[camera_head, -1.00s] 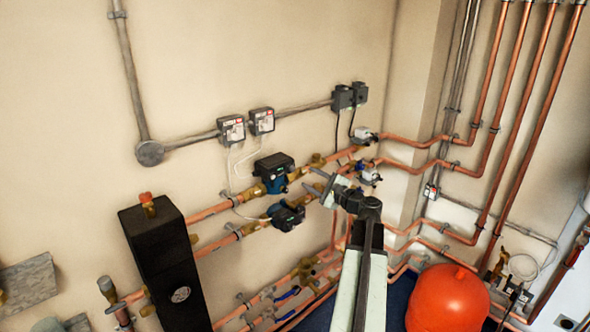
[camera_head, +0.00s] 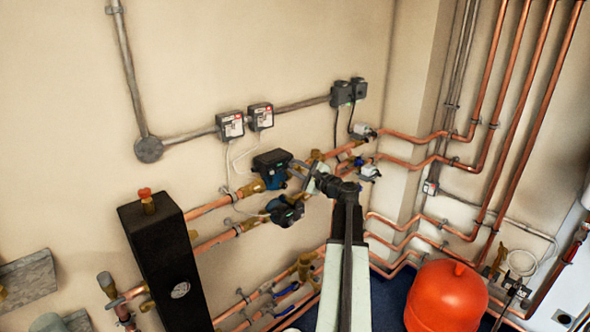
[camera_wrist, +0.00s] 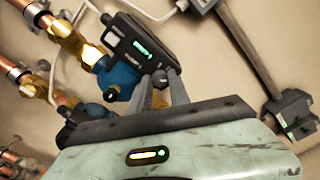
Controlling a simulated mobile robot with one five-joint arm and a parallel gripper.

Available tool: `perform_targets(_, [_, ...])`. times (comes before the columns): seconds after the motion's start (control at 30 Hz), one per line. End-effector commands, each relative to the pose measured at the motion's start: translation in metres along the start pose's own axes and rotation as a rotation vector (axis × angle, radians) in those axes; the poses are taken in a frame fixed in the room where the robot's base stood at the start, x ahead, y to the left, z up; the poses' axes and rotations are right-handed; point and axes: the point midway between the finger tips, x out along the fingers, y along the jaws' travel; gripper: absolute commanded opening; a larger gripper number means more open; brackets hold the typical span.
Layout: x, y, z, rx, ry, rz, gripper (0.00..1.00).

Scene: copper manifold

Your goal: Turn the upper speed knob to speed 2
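The upper pump (camera_head: 271,168) is black and blue and sits on the upper copper pipe. In the wrist view the pump (camera_wrist: 135,48) shows a lit green display. A small round dark knob (camera_wrist: 160,79) shows at its near end. My gripper (camera_wrist: 162,84) has its two grey fingers apart, one on each side of the knob in the picture. I cannot tell whether they touch it. In the head view my gripper (camera_head: 296,168) is just right of the upper pump, and the knob cannot be made out there. The lower pump (camera_head: 286,211) is below; the wrist view shows it partly hidden.
Copper pipes with brass fittings (camera_head: 250,188) run beside the pumps. Two switch boxes (camera_head: 231,125) and a grey conduit are on the wall above. A black tank (camera_head: 165,255) stands left and a red vessel (camera_head: 446,298) right.

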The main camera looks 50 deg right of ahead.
Motion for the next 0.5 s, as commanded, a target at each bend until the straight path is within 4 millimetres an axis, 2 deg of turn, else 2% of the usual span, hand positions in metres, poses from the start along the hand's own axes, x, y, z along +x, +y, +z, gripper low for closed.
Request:
perform_targets(0.03, [0.0,0.0,0.0,0.0,0.0,0.001,0.0])
perform_targets(0.07, [-0.006,0.008,0.011,0.0,0.003,-0.001,0.0])
perform_targets(0.2, [-0.001,0.003,0.002,-0.01,-0.001,0.003,0.0])
perform_targets(0.5, [0.0,0.001,0.0,-0.132,-0.002,0.004,0.0])
